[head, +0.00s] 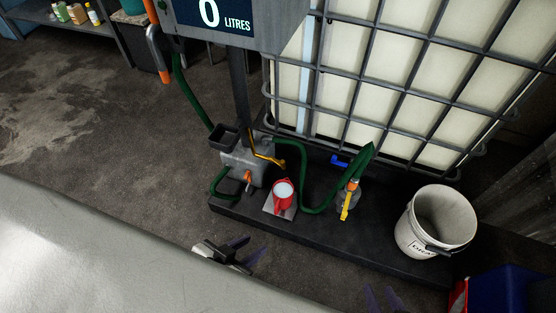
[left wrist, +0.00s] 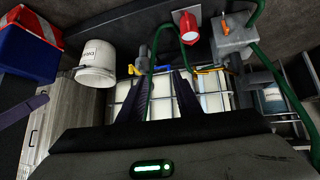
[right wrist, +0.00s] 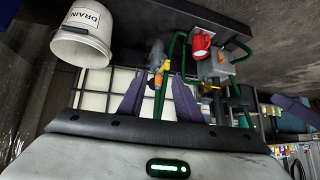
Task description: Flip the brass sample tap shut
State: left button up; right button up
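The brass sample tap (head: 265,156) is a thin yellow-brass pipe with a bent end, beside the grey pump box (head: 243,165) at the foot of the post. Its end points toward the red jug (head: 283,193). In the left wrist view the brass part (left wrist: 207,71) shows below the grey box; in the right wrist view it is small (right wrist: 209,87). I cannot tell its lever's setting. My left gripper (head: 247,250) is open and empty, in front of the platform and apart from the tap. My right gripper (head: 383,298) is open and empty at the bottom edge, farther right.
The jug stands on a small pale plate on the black platform (head: 310,228). A green hose (head: 318,208), a yellow-handled valve (head: 347,204) and a white DRAIN bucket (head: 438,218) stand to the right. The caged tank (head: 400,85) is behind.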

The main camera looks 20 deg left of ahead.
aim_at(281, 163)
jog(key=k, duration=0.65)
jog(key=u, duration=0.2)
jog(key=i, duration=1.3)
jog(key=u, duration=0.95)
